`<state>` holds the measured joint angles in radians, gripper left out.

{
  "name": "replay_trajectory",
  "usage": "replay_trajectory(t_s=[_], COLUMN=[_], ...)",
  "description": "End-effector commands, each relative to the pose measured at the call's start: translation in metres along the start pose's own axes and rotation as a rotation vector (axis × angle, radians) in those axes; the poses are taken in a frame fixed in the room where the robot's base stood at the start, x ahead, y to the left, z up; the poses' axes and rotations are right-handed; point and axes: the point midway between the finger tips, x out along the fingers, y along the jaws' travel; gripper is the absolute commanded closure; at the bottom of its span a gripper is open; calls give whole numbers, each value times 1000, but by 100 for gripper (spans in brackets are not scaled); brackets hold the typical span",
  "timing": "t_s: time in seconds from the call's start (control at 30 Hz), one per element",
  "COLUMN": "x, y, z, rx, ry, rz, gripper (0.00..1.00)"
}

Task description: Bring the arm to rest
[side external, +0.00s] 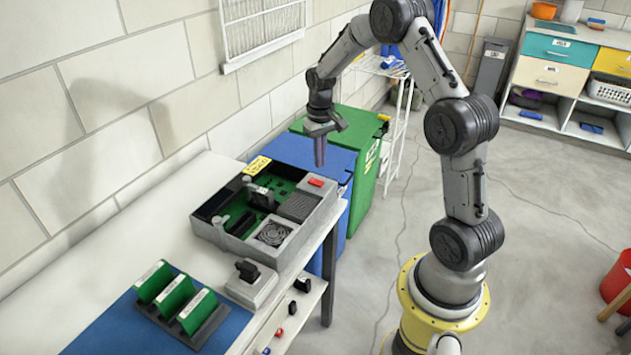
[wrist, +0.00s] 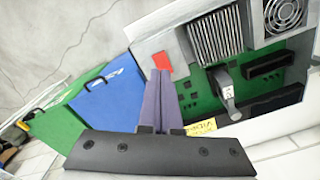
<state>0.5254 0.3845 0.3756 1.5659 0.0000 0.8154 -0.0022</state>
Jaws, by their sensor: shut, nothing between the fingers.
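My gripper (side external: 319,150) hangs in the air, pointing down, near the far right corner of the grey open computer case (side external: 285,257) on the white table. Its fingers are shut together and hold nothing. In the wrist view my gripper's fingers (wrist: 161,100) are pressed together, with the case's red button (wrist: 162,62) and green board (wrist: 205,92) beyond them. A dark part with a handle (wrist: 225,85) stands on the board. My arm is raised and bent above the floor beside the table.
A blue bin (side external: 345,165) and a green bin (side external: 362,125) stand behind the table. A rack with green cards (side external: 178,300) and a small grey block (side external: 250,283) are at the table's front. A shelf unit (side external: 575,65) and red bucket (side external: 618,285) are at right.

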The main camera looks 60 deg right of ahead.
Motion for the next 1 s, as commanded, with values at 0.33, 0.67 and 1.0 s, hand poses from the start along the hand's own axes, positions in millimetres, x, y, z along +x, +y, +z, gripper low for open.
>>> replay_trajectory(t_s=[0.33,0.67,1.0], x=[-12,-41,-188], y=[0,-23,-101], z=[0,-6,77], rx=[0,-50,-263], ry=[0,67,336], rz=[0,-2,-44], gripper=[100,100,100])
